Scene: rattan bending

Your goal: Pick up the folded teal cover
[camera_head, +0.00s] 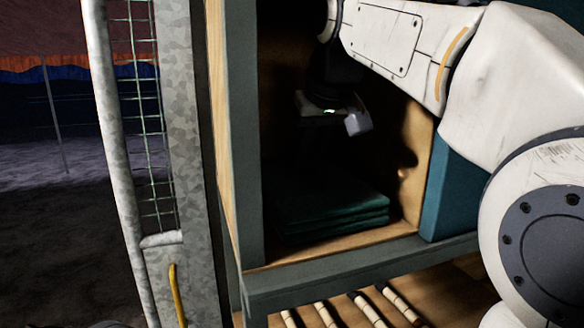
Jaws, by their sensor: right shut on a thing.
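A stack of folded teal covers (335,212) lies on the floor of an open wooden compartment, in deep shadow. My right gripper (335,120) reaches into the compartment from the upper right and is above the stack, with a visible gap to the lit layers. One pale fingertip shows; the other is mostly dark. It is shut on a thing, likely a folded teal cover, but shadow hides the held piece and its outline. My left gripper is not in view.
The compartment's grey front frame (340,275) and wooden left side (222,140) edge the opening closely. A galvanised post with wire mesh (145,130) stands to the left. Rattan poles (368,308) lie on a lower shelf. A blue panel (455,195) is at the right.

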